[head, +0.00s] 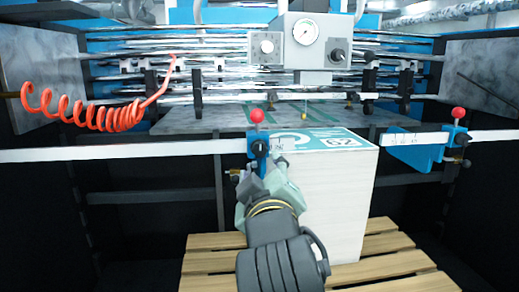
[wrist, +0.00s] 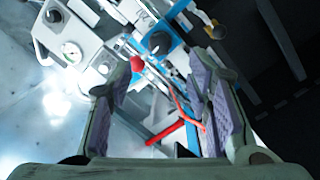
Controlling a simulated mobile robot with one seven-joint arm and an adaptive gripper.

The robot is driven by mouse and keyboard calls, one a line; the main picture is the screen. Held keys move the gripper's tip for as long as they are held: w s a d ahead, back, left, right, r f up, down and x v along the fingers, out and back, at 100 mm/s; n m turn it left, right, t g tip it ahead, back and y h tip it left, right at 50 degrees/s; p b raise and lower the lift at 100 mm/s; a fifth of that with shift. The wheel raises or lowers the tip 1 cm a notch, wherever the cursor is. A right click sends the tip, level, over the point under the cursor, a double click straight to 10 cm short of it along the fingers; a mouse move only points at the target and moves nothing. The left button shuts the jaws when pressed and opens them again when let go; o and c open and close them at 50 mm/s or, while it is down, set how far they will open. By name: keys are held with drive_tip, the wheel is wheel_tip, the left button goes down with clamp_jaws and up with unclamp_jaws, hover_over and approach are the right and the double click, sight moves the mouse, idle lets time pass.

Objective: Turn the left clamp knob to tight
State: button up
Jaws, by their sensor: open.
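The left clamp (head: 257,143) is a blue block on the white rail, topped by a red ball (head: 257,116). My gripper (head: 262,168) is just below and in front of it in the head view and hides its lower part. In the wrist view a dark round knob (wrist: 158,42) on a blue block lies beyond my open fingers (wrist: 165,78), with nothing between the pads. The red ball (wrist: 137,64) shows close to the left fingertip. I cannot tell whether a finger touches the clamp, or how the knob is set.
A white stack of sheets (head: 335,205) stands on a wooden pallet (head: 400,265) behind my arm. A second blue clamp (head: 455,140) is on the rail at right. A grey gauge box (head: 300,45) hangs above. A coiled orange hose (head: 100,115) hangs at left.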

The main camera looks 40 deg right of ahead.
sight(260, 152)
drive_tip(key=p+x, duration=0.2)
drive_tip(key=x, duration=0.7)
drive_tip(key=shift+w+d, duration=0.15)
drive_tip(key=shift+w, duration=0.05)
drive_tip(key=shift+c, duration=0.5)
clamp_jaws()
